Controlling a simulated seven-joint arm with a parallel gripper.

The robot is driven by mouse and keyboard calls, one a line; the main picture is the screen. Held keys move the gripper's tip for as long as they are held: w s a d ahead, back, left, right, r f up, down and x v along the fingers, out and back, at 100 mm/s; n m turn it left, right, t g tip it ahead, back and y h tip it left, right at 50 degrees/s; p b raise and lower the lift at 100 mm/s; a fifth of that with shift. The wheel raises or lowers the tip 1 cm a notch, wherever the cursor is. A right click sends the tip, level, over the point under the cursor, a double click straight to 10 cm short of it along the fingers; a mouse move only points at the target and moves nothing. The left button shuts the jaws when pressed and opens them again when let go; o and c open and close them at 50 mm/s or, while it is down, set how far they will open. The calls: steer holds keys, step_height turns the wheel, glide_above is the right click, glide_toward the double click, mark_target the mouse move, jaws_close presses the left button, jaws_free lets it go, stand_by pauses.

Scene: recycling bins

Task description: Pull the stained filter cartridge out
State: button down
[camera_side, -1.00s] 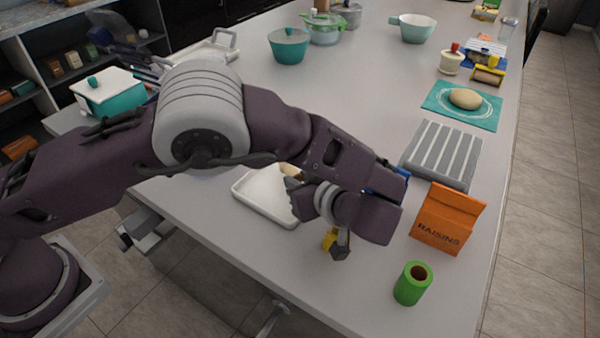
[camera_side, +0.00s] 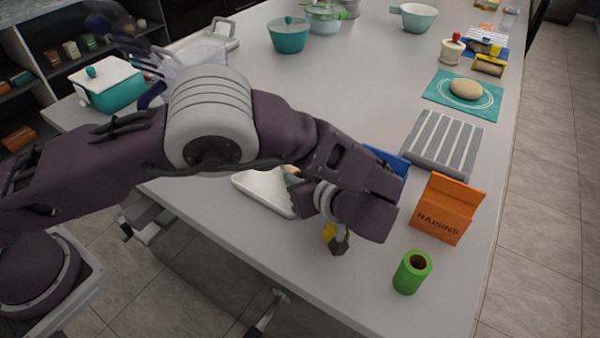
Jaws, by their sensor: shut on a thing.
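My gripper (camera_side: 338,242) hangs low over the near part of the grey-white table, pointing down. It is shut on a small yellow thing (camera_side: 329,231), mostly hidden by the fingers and wrist. I cannot tell what the yellow thing is, or whether it touches the table. I cannot make out a stained filter cartridge by its look. A green hollow cylinder (camera_side: 412,271) stands upright on the table to the right of my gripper, apart from it.
A white tray (camera_side: 262,192) lies left of my gripper. The table's near edge is close.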

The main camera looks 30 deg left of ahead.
steer(key=c, duration=1.1)
jaws_free()
steer(key=shift+c, duration=0.2)
steer(key=v, duration=0.7)
